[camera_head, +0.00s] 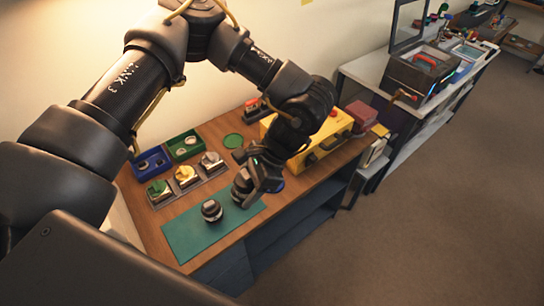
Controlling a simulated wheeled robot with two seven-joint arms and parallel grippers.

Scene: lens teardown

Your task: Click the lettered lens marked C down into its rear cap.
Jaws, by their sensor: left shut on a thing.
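My left gripper (254,190) reaches down over the right end of the teal mat (192,243) and is shut on a dark round lens (239,187). The gripper partly hides this lens, and I cannot tell whether it touches the mat or a cap below. Another dark lens with a pale ring (211,211) stands on the mat to the left, apart from the gripper. No letter is readable on either lens, so I cannot tell which is C. No rear cap can be told apart for sure. My right gripper is not in view.
Behind the mat stand three square holders with a green (157,188), a yellow (184,174) and a grey top (211,159). A blue bin (151,163) and a green bin (184,146) lie further back. A yellow case (330,145) stands right of my arm. The mat's left part is clear.

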